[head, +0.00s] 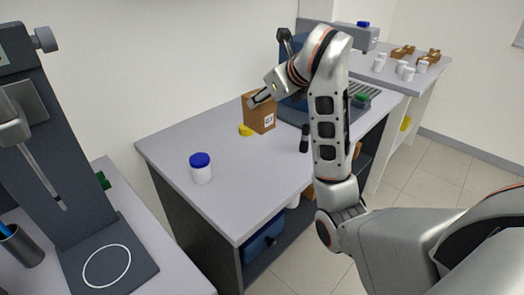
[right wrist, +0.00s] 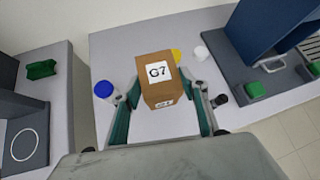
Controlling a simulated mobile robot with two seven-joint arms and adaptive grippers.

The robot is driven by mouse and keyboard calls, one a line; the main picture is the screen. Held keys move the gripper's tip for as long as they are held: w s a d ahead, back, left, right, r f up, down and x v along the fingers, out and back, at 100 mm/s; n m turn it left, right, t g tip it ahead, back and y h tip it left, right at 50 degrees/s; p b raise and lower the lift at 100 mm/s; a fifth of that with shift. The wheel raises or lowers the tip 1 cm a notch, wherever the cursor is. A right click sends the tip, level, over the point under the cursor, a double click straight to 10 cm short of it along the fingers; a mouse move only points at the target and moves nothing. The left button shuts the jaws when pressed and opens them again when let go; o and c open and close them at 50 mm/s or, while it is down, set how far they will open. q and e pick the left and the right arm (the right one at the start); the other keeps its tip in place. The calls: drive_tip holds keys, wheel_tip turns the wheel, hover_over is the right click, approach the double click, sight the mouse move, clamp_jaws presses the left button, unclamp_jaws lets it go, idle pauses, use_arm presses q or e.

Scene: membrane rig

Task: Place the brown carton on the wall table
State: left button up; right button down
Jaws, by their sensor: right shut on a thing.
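The brown carton (head: 258,117) has a white label reading G7 and hangs from or stands under my right gripper (head: 262,97) at the back of the grey table (head: 222,134) along the wall. In the right wrist view the carton (right wrist: 160,92) sits between the two fingers of the right gripper (right wrist: 162,88), which is shut on it. I cannot tell whether the carton's base touches the tabletop. My left gripper is in neither view.
A blue-lidded white jar (head: 201,168) stands on the table's left part. A yellow lid (head: 246,129) is partly hidden by the carton. A dark bottle (head: 304,139) stands right of it, near a blue device (head: 290,108). The table's middle front is clear.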

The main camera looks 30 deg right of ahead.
sight(267, 131)
wheel_tip(267, 131, down, 10)
drive_tip(key=shift+r+b, duration=0.1)
drive_tip(key=shift+b, duration=0.95)
drive_tip(key=shift+w+f, duration=0.1)
drive_tip(key=shift+f, duration=0.5)
wheel_tip(267, 131, down, 4)
drive_tip(key=shift+f+b, duration=0.1)
drive_tip(key=shift+b, duration=0.45)
drive_tip(key=c, duration=1.1)
unclamp_jaws()
